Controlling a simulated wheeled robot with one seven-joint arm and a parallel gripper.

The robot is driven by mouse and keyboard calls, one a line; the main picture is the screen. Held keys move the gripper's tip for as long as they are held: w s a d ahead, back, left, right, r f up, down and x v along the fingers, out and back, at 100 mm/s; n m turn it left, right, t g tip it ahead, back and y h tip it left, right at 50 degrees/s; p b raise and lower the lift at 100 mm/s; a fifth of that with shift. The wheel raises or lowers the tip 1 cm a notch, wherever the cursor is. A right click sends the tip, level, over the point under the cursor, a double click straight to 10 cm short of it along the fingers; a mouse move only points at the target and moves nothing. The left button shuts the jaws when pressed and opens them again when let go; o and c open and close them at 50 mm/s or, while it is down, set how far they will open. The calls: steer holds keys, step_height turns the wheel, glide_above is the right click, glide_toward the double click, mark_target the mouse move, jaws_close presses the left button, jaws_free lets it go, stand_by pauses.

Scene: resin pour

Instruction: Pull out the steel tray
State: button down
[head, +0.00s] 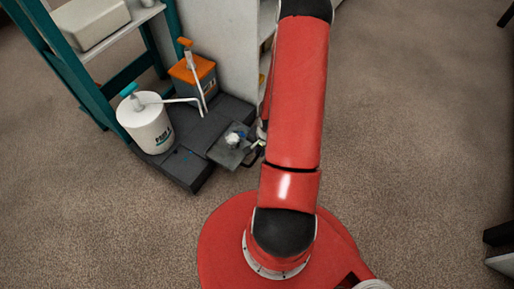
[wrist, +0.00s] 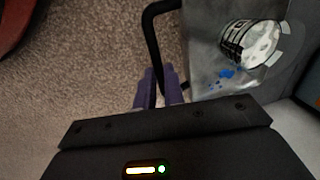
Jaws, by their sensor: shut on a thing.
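The steel tray (head: 224,155) is a flat grey plate at the right end of a dark low platform, just left of my arm in the head view. In the wrist view the tray (wrist: 204,62) fills the upper right, with a black bar handle (wrist: 148,40) along its left side. My gripper (wrist: 159,92) has purple fingers shut on the handle. In the head view my arm mostly hides my gripper.
A white bucket (head: 146,125) with a pump and an orange-topped container (head: 193,78) stand on the dark platform (head: 188,168) behind the tray. A teal shelf frame (head: 62,68) is at left, a pale cabinet (head: 225,45) behind. Carpet in front and right is clear.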

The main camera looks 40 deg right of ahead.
steer(key=c, duration=1.5)
jaws_free()
steer(key=shift+r, duration=0.1)
step_height(320, 180, up, 8)
steer(key=s+p, duration=0.1)
steer(key=p, duration=0.1)
steer(key=shift+s+d+f, duration=0.15)
steer(key=shift+d+f, duration=0.1)
steer(key=w+a+r+n+h+p, duration=0.1)
steer(key=a+r+n, duration=0.15)
steer(key=r, duration=0.65)
steer(key=w+a+r+n+t+h+p, duration=0.1)
steer(key=a+r+n+p, duration=0.15)
steer(key=r, duration=0.65)
steer(key=w+a+r+n+h+p, duration=0.1)
steer(key=a+r+n, duration=0.15)
steer(key=r, duration=0.65)
steer(key=s+a+r+n+t+y+p, duration=0.1)
steer(key=s+a+r+n, duration=0.2)
steer(key=s+a+r, duration=0.2)
steer(key=s+a+r+n+t+y+p, duration=0.1)
steer(key=s+a+r, duration=0.4)
steer(key=r, duration=0.7)
steer(key=shift+s+a+r+n+t+p, duration=0.25)
steer(key=shift+a+n+p, duration=0.2)
steer(key=shift+a+n, duration=0.6)
